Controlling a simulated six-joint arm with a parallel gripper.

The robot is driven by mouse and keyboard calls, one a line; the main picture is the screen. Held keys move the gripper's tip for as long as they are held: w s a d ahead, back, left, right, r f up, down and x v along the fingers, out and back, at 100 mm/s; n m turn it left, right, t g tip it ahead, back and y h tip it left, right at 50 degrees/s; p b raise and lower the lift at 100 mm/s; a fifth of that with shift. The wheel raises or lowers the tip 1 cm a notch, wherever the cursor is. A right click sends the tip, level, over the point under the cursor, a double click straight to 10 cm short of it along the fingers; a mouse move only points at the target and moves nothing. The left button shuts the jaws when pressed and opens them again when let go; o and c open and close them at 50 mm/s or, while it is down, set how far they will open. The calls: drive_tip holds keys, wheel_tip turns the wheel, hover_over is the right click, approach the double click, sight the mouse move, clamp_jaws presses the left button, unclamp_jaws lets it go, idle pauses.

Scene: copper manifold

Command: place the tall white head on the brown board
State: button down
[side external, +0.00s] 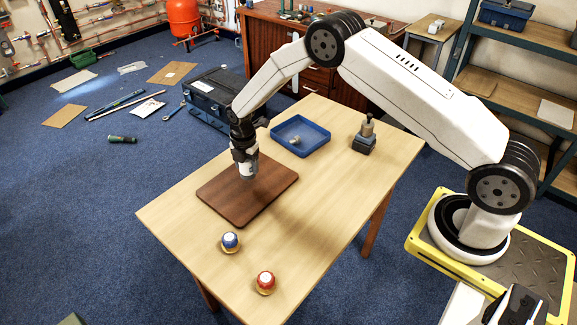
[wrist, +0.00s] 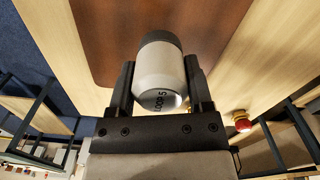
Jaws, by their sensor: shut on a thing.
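The tall white head (side external: 246,166) is held in my gripper (side external: 243,154) over the brown board (side external: 225,200) in the side external view. In the wrist view the head (wrist: 158,72) is a white cylinder with a dark grey end and dark lettering. The two black fingers of my gripper (wrist: 160,90) are shut on its sides. The brown board (wrist: 110,50) shows beyond it in the wrist view. The head is near the board's upper middle; whether its lower end touches the board I cannot tell.
A blue tray (side external: 322,137) with a small fitting (side external: 295,141) in it lies at the table's back. A dark block with a metal part (side external: 365,138) stands to its right. A blue-topped knob (side external: 230,242) and a red-topped knob (side external: 265,282) stand at the front. The table (side external: 330,195) is clear between them.

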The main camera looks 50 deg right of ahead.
sight(246, 172)
drive_tip(key=shift+w+f, duration=0.3)
drive_tip(key=shift+f, duration=1.5)
drive_tip(key=shift+f, duration=0.15)
unclamp_jaws()
wheel_tip(246, 172, up, 12)
